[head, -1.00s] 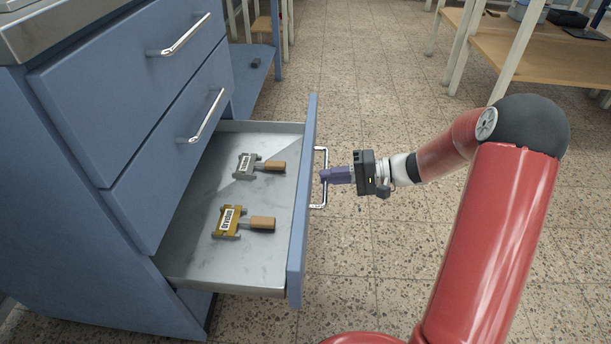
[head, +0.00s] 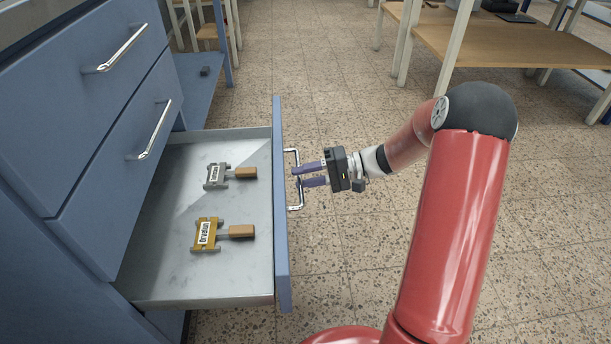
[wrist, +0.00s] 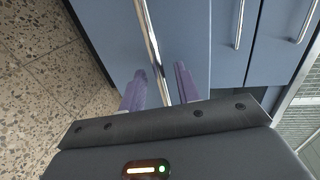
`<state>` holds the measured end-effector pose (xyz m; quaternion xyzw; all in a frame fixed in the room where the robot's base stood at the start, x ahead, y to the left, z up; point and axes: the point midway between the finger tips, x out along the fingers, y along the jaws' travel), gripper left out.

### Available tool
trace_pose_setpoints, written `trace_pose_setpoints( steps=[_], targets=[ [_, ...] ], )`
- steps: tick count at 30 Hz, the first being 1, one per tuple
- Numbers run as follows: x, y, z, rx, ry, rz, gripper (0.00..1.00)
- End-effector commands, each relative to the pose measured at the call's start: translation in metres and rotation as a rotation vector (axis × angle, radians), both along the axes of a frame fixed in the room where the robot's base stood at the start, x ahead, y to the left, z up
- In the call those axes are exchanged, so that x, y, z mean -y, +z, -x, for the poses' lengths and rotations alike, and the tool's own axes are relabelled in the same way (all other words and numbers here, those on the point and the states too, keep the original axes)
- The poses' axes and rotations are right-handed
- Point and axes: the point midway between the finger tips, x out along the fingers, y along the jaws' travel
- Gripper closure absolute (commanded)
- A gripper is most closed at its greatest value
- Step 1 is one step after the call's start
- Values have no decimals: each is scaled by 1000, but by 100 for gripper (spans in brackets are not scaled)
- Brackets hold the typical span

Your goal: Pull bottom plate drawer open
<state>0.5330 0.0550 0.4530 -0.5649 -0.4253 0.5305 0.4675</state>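The bottom plate drawer (head: 281,245) of the blue cabinet stands pulled well out, its inside in plain view. Two stamping plates with wooden handles lie in it: a grey one (head: 216,175) towards the back and a brass-coloured one (head: 207,235) towards the front. The drawer's metal handle (head: 290,180) is on its front panel. My gripper (head: 302,175) is just right of this handle, with its two purple fingers apart. In the wrist view the handle bar (wrist: 152,45) runs between the open fingers (wrist: 159,88); it does not look clamped.
Two shut drawers with metal handles (head: 150,135) sit above the open one. A wooden table (head: 500,45) stands at the back right. The speckled tile floor (head: 310,85) between cabinet and table is clear.

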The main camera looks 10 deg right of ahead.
Motion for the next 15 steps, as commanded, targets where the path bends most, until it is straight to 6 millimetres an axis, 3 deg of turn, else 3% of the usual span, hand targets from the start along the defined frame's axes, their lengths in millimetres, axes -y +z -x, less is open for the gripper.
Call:
trace_pose_setpoints(
  steps=[8,15],
  targets=[
    [5,1,0,1,-2,0,68],
    [41,9,2,1,-5,0,68]
  ],
)
